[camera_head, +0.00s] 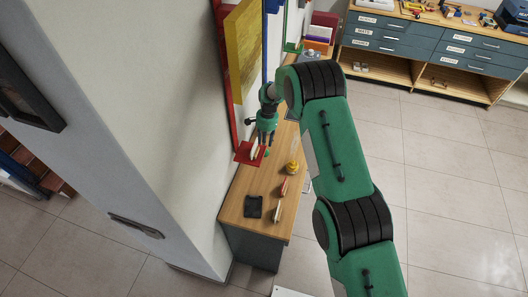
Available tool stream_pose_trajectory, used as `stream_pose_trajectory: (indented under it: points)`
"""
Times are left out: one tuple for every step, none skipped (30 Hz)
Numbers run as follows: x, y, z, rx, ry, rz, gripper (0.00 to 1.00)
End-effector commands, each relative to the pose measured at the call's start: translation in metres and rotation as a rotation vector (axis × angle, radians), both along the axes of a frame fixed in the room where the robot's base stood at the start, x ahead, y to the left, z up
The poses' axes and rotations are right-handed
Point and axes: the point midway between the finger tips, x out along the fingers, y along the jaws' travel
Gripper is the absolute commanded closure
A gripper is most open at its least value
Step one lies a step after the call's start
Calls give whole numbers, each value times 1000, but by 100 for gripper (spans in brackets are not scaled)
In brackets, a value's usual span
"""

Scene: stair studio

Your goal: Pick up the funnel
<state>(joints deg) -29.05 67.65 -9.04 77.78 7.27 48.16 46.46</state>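My gripper (266,142) hangs fingers down over the far part of the narrow wooden desk (236,203), close to the wall. Its fingers look spread, with a gap between them. A small green thing (267,153) shows just below the fingertips; I cannot tell its shape or whether it touches them. A small yellow rounded object (292,168) stands on the desk to the right and nearer; its shape is too small to make out. No object can be recognised for certain as the funnel.
A red piece with a pale item (254,152) is left of the fingers. A dark tray (254,207) and small red and pale items (278,211) lie nearer on the desk. The wall (180,130) borders the desk's left. Tiled floor (455,200) is clear to the right.

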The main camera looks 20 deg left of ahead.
Motion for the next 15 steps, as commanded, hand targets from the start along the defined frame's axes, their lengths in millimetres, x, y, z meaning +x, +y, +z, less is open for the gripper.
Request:
stream_pose_trajectory:
  points:
    - [-1,0,-5,-1,1,0,65]
    - [-1,0,-8,-1,1,0,65]
    - [-2,0,-11,-1,1,0,65]
    - [-2,0,-12,-1,1,0,65]
    - [-2,1,-13,0,1,0,65]
    - [-2,1,-14,0,0,0,65]
    - [-2,1,-14,0,0,0,65]
    - [-2,1,-14,0,0,0,65]
    - [-2,1,-15,0,0,0,65]
    - [-2,1,-15,0,0,0,65]
    - [-2,1,-15,0,0,0,65]
    - [-2,1,-15,0,0,0,65]
    - [-2,1,-15,0,0,0,65]
    - [-2,1,-15,0,0,0,65]
    - [-2,1,-15,0,0,0,65]
